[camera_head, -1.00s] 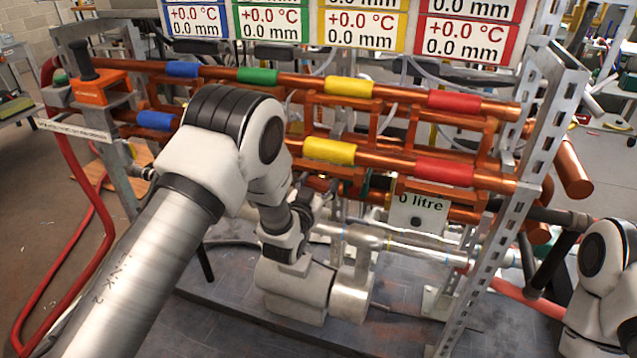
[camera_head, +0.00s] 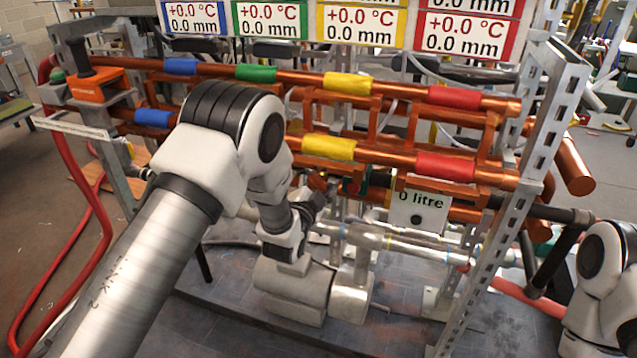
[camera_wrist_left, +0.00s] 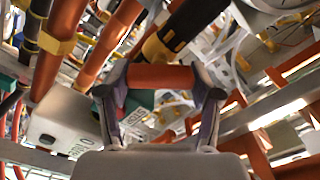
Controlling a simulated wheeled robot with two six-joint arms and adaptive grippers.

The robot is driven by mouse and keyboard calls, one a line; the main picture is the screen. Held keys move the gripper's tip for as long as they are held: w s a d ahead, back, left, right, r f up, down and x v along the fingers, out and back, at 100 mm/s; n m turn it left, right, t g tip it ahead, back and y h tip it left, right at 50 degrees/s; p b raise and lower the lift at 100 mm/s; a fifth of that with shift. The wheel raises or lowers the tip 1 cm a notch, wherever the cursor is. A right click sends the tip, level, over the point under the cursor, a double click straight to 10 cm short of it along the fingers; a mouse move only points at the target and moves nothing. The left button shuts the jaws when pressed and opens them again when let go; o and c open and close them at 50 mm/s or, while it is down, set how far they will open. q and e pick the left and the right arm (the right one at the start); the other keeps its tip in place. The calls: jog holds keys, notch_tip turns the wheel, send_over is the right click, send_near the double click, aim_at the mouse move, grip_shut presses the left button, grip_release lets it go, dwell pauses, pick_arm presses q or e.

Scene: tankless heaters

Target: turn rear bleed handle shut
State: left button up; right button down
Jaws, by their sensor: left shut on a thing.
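My left gripper (camera_head: 318,196) reaches in under the copper pipes near the middle of the heater rig, and its fingertips are partly hidden in the head view. In the left wrist view the left gripper (camera_wrist_left: 160,88) has a finger at each end of a short orange-red bar (camera_wrist_left: 160,77), which looks like a bleed handle. The fingers are shut on this bar. Whether it is the rear one cannot be told from its looks alone. My right arm shows at the right edge, but its gripper is out of view.
Copper pipes (camera_head: 300,80) with coloured bands cross above the left gripper. A "0 litre" box (camera_head: 418,210) hangs just right of it. A slotted metal upright (camera_head: 505,235) stands farther right. A red hose (camera_head: 85,220) loops down at the left.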

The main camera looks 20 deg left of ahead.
pick_arm(q)
jog(key=m, duration=0.3)
jog(key=shift+f+m+b, duration=0.15)
jog(key=shift+m+b, duration=0.15)
jog(key=shift+b, duration=0.05)
jog(key=shift+m+b, duration=0.3)
jog(key=shift+m, duration=1.6)
jog(key=o, duration=1.2)
jog(key=shift+c, duration=0.2)
jog(key=shift+s, duration=0.1)
jog(key=s, duration=1.2)
jog(key=shift+a, duration=0.15)
jog(key=shift+f, duration=0.1)
